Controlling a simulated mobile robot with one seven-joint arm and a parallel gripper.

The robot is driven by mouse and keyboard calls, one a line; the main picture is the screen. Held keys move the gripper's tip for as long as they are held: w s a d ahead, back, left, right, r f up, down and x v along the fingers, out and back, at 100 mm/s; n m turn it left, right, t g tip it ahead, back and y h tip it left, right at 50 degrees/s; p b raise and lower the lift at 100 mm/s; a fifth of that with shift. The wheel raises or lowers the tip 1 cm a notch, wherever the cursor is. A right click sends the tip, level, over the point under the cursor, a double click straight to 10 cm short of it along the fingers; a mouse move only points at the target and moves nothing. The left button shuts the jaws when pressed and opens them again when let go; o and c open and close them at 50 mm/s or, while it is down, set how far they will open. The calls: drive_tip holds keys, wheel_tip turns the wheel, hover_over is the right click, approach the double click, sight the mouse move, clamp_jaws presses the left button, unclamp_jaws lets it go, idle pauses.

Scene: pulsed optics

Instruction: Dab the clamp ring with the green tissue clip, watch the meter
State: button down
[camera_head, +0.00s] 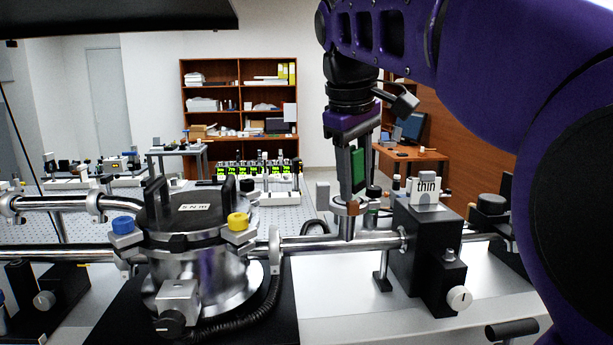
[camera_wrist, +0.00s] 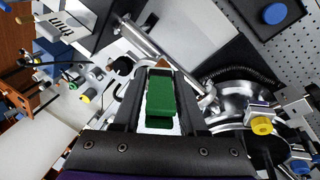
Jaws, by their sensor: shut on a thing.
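My gripper (camera_head: 354,197) is shut on the green tissue clip (camera_head: 357,170), which hangs between its fingers above the steel pipe (camera_head: 325,243). In the wrist view, the green clip (camera_wrist: 160,97) sits between the dark fingers, with white showing at its lower end. A copper-brown piece shows at the fingertips; I cannot tell whether it is touched. A clamp ring (camera_head: 274,250) is around the pipe beside the round steel chamber (camera_head: 215,272). I cannot tell which ring is the task's. Several green-lit displays (camera_head: 240,170) stand behind, their readings too small to read.
A black block (camera_head: 420,245) with a card marked "thin" (camera_head: 426,190) stands right of my gripper. The chamber carries blue (camera_head: 123,224) and yellow (camera_head: 238,221) knobs. A black ribbed hose (camera_head: 262,315) curves around it. Wooden shelves (camera_head: 238,70) stand far behind.

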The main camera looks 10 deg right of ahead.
sight(356, 152)
drive_tip(key=shift+s+f, duration=0.1)
drive_tip(key=shift+f, duration=0.9)
idle(2.2)
drive_tip(key=shift+r, duration=0.15)
wheel_tip(356, 152, up, 6)
drive_tip(key=p, duration=0.6)
